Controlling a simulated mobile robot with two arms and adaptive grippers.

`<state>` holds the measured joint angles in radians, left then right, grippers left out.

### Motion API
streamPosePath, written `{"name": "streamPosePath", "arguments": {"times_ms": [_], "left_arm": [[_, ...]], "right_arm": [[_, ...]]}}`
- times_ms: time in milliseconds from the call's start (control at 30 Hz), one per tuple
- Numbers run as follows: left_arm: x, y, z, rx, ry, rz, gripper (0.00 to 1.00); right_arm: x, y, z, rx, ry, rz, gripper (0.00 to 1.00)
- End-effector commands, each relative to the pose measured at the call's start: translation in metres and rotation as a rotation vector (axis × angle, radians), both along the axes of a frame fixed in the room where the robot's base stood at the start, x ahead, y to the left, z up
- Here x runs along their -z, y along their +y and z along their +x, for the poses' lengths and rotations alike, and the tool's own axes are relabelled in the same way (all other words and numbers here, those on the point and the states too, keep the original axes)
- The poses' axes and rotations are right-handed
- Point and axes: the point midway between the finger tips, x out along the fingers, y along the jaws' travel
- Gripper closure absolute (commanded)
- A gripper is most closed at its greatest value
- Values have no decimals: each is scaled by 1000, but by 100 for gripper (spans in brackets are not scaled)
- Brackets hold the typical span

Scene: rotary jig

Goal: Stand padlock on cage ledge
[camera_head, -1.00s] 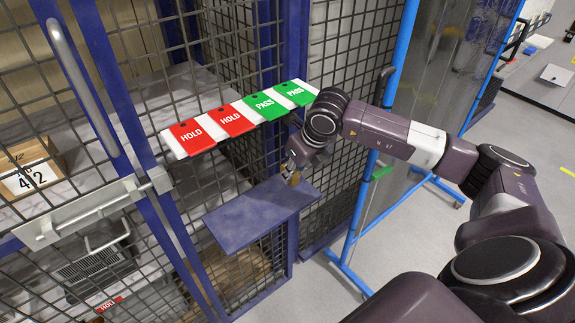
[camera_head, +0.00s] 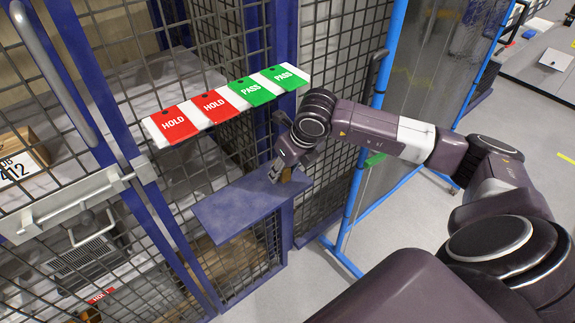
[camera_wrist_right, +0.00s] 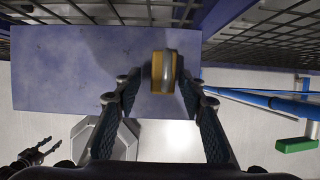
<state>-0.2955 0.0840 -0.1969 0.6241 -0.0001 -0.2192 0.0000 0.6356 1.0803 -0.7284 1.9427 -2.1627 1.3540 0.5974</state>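The brass padlock (camera_head: 286,174) is at the right end of the blue cage ledge (camera_head: 235,208). The right wrist view shows the padlock (camera_wrist_right: 158,72) from above, its grey shackle up, over the ledge's edge area (camera_wrist_right: 60,75). My right gripper (camera_head: 279,172) is low at the ledge. Its fingers (camera_wrist_right: 157,88) are spread on either side of the padlock, with a clear gap on the left and little or none on the right. Whether the padlock's base touches the ledge is hidden. My left gripper (camera_wrist_right: 50,150) seems to show at the wrist view's lower left, fingers parted, well away.
Red HOLD tags (camera_head: 174,125) and green PASS tags (camera_head: 251,91) hang on a white strip above the ledge. The mesh cage door with its latch (camera_head: 75,205) is at left. A blue-framed panel (camera_head: 375,130) stands right of the ledge. The ledge's left part is clear.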

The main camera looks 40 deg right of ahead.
Motion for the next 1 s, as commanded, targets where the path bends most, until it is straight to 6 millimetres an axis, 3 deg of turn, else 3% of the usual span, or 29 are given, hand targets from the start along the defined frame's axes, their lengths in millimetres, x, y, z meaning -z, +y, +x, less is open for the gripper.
{"name": "streamPosePath", "arguments": {"times_ms": [167,333,600,1000], "left_arm": [[5,-1,-5,0,6,-1,60],[14,-1,-7,0,10,-1,60],[37,-5,-8,3,12,-5,60],[60,-6,-8,3,12,-6,60]], "right_arm": [[-13,-1,-4,-1,-4,-1,63],[-46,-2,-18,-1,-7,-2,63],[-42,-7,-71,0,1,-7,63],[-44,-12,-120,0,0,-6,63]]}}
